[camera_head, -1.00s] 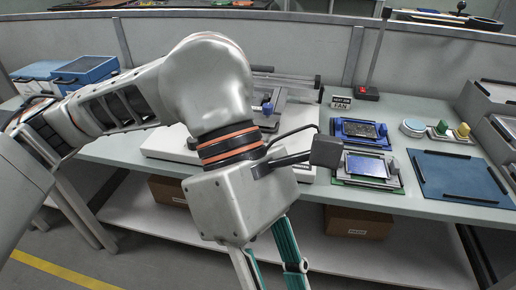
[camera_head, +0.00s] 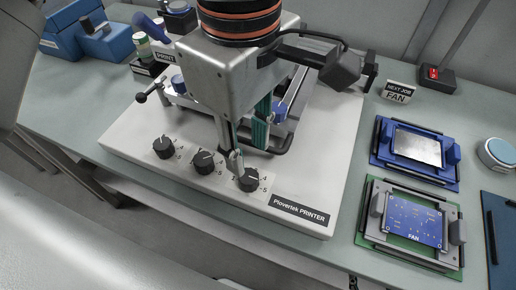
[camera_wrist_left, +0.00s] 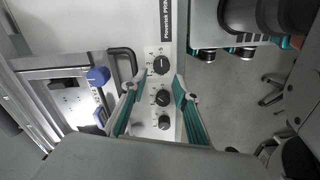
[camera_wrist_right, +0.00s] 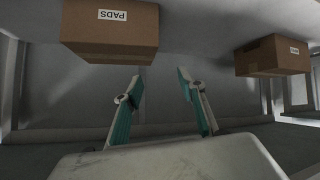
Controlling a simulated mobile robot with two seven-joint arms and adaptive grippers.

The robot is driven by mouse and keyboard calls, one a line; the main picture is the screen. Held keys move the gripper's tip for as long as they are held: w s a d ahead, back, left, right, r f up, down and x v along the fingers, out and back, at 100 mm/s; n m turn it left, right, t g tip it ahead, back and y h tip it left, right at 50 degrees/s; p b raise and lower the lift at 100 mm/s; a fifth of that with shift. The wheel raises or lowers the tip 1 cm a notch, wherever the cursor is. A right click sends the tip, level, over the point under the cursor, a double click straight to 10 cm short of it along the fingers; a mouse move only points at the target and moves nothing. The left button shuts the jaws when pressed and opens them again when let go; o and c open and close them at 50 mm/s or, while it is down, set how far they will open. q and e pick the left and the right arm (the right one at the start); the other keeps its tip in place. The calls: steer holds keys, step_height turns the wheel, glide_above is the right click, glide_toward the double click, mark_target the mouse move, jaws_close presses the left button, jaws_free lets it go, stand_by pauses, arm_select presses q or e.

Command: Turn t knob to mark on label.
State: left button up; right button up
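The white Plovertek printer (camera_head: 318,190) has a row of three black knobs along its front edge: left (camera_head: 163,147), middle (camera_head: 204,162) and right (camera_head: 249,180). Small marks stand around them, too small to read fully; I cannot tell which is the t knob. My left gripper (camera_head: 246,143) points down over the printer's front. In the left wrist view its open fingers (camera_wrist_left: 160,82) lie either side of the knob column, with the right knob (camera_wrist_left: 160,65) near the tips. I see no contact. My right gripper (camera_wrist_right: 160,78) is open and empty, below the bench.
A red switch box (camera_head: 435,78) is at the back. Cardboard boxes, one labelled PADS (camera_wrist_right: 110,35), are near my right gripper.

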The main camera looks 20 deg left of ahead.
mark_target(249, 176)
arm_select(q)
steer(key=f, duration=0.4)
steer(key=shift+s+b, duration=0.25)
steer(key=shift+b, duration=0.15)
step_height(249, 176, down, 3)
steer(key=shift+b, duration=0.3)
steer(key=shift+w+f, duration=0.1)
steer(key=shift+f, duration=0.2)
steer(key=c, duration=0.8)
steer(key=shift+c, duration=0.2)
arm_select(e)
steer(key=shift+s+a+f, duration=0.2)
steer(key=shift+s+a, duration=0.05)
steer(key=shift+a, duration=0.05)
